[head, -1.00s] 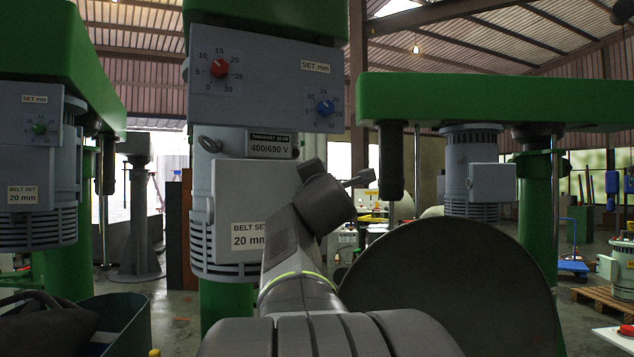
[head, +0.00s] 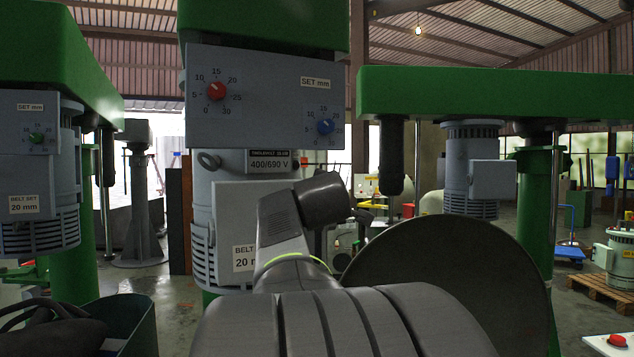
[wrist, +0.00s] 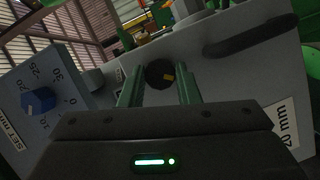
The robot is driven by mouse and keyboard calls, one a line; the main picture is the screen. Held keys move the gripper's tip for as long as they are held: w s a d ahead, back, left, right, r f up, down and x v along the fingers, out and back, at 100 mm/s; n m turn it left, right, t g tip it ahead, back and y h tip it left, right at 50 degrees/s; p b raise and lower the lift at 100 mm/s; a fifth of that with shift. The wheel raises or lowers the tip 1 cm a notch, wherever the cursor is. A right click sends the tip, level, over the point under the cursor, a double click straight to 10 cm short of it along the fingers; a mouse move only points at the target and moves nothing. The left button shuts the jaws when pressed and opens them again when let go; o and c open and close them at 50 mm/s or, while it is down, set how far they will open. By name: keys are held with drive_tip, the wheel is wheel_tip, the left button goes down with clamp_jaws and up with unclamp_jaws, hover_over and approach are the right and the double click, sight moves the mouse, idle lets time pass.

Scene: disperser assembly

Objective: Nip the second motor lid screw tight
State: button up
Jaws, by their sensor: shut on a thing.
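In the wrist view my gripper (wrist: 160,82) has its two green fingers on either side of a dark round screw head (wrist: 154,72) with a yellow mark. The gripper is shut on this screw. The screw sits at the grey motor lid (wrist: 225,95), which carries a "20 mm" label (wrist: 286,124). In the head view the motor lid (head: 236,207) shows on the middle machine's grey motor (head: 201,195). My arm covers its right part, and the screw and fingertips are hidden there.
A control panel (head: 265,98) with a red knob (head: 216,91) and a blue knob (head: 325,127) is above the lid; its blue knob is left in the wrist view (wrist: 38,100). Green machines stand left (head: 60,65) and right (head: 480,95). A large dark disc (head: 450,270) stands right of my arm.

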drive_tip(key=m+p, duration=0.1)
drive_tip(key=p, duration=0.1)
drive_tip(key=m+g+p, duration=0.1)
drive_tip(key=p, duration=0.1)
drive_tip(key=shift+r, duration=0.25)
drive_tip(key=shift+m, duration=0.3)
drive_tip(key=shift+f+g+y+p, duration=0.2)
drive_tip(key=shift+g+y+p, duration=0.1)
drive_tip(key=shift+p, duration=0.1)
drive_tip(key=o, duration=1)
drive_tip(key=shift+c, duration=0.2)
